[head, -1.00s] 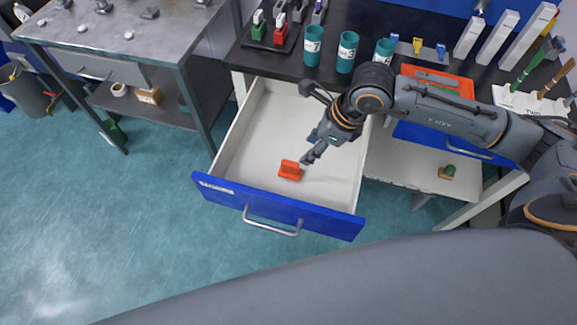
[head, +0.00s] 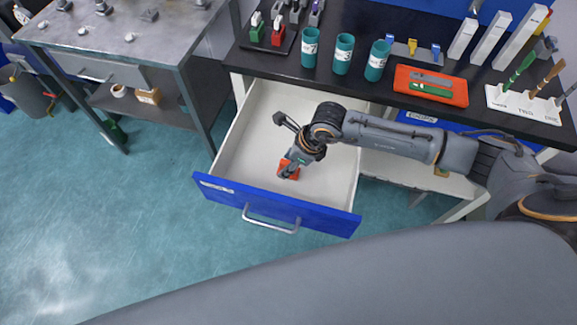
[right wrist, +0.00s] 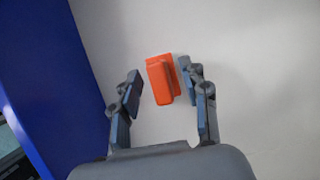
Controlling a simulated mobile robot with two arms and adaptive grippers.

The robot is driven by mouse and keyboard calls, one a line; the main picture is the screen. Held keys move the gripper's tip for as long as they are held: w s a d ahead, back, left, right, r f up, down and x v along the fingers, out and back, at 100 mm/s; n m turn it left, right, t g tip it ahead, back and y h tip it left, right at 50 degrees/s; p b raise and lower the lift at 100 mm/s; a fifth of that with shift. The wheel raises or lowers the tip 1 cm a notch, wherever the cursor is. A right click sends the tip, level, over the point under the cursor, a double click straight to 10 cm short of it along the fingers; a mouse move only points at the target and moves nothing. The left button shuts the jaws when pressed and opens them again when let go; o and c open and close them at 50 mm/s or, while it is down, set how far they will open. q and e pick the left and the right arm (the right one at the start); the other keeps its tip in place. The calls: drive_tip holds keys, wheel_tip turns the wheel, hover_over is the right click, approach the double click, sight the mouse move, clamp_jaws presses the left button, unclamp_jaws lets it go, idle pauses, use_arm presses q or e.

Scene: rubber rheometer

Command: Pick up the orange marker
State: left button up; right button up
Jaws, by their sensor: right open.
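The orange marker (head: 287,168) is a small block with a raised ridge, lying on the white floor of the open drawer. In the right wrist view the orange marker (right wrist: 160,80) shows between and just beyond my open fingertips, closer to the right-hand finger. My right gripper (head: 293,165) reaches down into the drawer over the marker and partly hides it in the head view. In the right wrist view my right gripper (right wrist: 158,82) is open with nothing held. I cannot tell whether the right-hand finger touches the marker. My left gripper is not in view.
The drawer (head: 233,150) is pulled out, with a blue front (head: 275,204) and metal handle. The black bench top (head: 470,105) above it holds teal cups (head: 343,54), an orange tray (head: 455,93) and a white rack (head: 500,98). A metal table (head: 150,50) stands at left.

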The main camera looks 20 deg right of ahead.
clamp_jaws()
wheel_tip(320, 180, up, 10)
drive_tip(key=shift+r+b, duration=0.1)
drive_tip(key=shift+b, duration=0.6)
drive_tip(key=c, duration=0.8)
unclamp_jaws()
clamp_jaws()
wheel_tip(320, 180, up, 12)
drive_tip(key=p, duration=0.7)
hover_over(288, 162)
